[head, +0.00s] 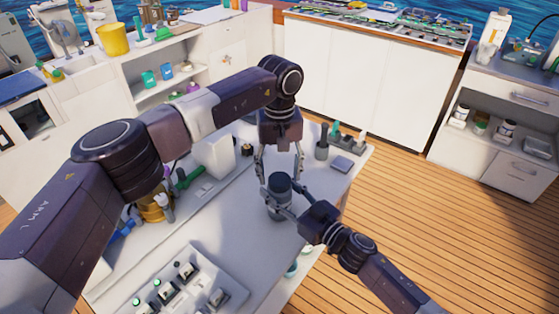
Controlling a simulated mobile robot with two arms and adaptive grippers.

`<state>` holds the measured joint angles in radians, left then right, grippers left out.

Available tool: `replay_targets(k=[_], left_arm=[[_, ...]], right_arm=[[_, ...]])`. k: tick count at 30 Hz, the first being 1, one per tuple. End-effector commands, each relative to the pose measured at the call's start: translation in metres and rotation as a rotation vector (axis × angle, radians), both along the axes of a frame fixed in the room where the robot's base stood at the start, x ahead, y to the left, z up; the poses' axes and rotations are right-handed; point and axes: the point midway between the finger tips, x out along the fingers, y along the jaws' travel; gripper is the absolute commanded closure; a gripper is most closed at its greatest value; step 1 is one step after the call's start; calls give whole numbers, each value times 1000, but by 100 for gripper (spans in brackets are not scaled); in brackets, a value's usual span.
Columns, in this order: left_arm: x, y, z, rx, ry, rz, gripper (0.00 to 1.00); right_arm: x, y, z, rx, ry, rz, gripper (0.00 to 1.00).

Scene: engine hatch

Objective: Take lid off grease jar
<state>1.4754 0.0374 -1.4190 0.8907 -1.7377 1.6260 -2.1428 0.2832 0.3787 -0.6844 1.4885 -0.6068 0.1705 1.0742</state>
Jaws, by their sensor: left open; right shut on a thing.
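The grease jar (278,211) is a dark grey cylinder standing upright on the white worktop. Its lid (279,182) appears to be on top, in a similar dark grey; the seam is too small to make out. My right gripper (277,203) comes from the lower right and is shut on the jar's body. My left gripper (280,176) points down from above, with its open fingers on either side of the lid. I cannot tell whether the fingers touch it.
A dark cup (321,150) and small bottles stand at the worktop's far right corner. A white box (217,157) and a green tool (188,179) lie left of the jar. A switch panel (179,285) is at the front. The worktop (236,240) in front of the jar is clear.

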Motion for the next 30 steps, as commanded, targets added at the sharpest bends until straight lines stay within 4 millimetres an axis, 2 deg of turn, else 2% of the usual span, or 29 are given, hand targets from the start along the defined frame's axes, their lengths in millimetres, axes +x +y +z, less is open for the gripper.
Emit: replay_targets(k=[4,12,24,30], left_arm=[[0,0,-10,1,0,0,45],[0,0,-11,1,-1,0,45],[0,0,-11,1,0,0,88],[0,0,-11,1,0,74,89]], right_arm=[[0,0,0,0,0,0,100],[0,0,0,0,0,0,100],[0,0,0,0,0,0,100],[0,0,0,0,0,-1,100]])
